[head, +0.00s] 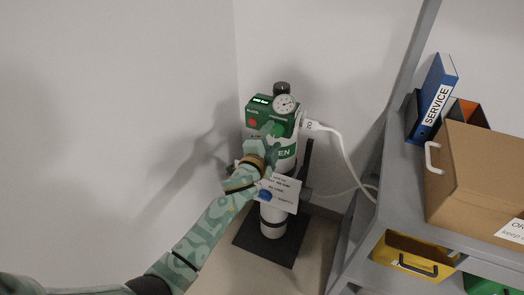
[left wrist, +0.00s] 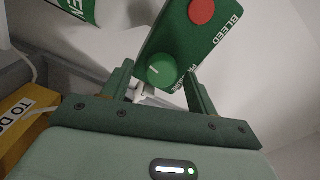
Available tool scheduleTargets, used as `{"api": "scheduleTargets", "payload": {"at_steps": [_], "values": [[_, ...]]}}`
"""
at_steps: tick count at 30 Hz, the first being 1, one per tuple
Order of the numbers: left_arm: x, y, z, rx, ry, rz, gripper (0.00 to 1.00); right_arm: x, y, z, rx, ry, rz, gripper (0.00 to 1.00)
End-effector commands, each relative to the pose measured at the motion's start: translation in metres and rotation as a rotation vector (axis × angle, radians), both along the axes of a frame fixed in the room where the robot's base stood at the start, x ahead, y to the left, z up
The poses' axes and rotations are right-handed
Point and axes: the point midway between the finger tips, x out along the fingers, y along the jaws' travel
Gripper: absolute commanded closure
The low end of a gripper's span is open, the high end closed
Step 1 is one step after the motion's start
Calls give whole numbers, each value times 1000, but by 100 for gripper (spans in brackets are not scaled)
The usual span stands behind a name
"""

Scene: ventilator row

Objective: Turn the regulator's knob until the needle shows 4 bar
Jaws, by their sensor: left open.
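The regulator is a green box (head: 259,111) on top of a white gas cylinder (head: 273,221). Its round white gauge (head: 284,104) faces me in the head view, but the needle is too small to read. In the left wrist view a green knob (left wrist: 160,70) with a white pointer line sits on the green panel, beside a red button (left wrist: 201,11) marked BLEED. My left gripper (head: 267,141) is at the panel's lower front. Its open fingers (left wrist: 158,78) stand either side of the knob; whether they touch it I cannot tell. My right gripper is out of view.
A white hose (head: 346,155) runs from the regulator to the right. A white label (head: 285,192) hangs on the cylinder, which stands on a dark base plate (head: 257,246). A grey shelf (head: 392,205) with a cardboard box (head: 478,175) and binders is at right. Walls stand close behind.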

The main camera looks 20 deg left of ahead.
Motion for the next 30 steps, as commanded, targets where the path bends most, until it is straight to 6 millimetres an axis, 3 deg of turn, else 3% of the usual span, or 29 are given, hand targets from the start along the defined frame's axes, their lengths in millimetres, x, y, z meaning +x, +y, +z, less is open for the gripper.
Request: {"api": "scheduleTargets", "payload": {"at_steps": [5,12,18,23,30], "values": [[-37,1,6,-2,-2,0,42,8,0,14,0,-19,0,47],[-103,3,4,-3,0,1,42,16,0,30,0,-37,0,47],[-141,5,2,-2,1,1,42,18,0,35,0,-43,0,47],[-154,5,1,-1,1,1,42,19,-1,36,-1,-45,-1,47],[-156,5,0,0,1,0,42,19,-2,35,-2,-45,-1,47]]}}
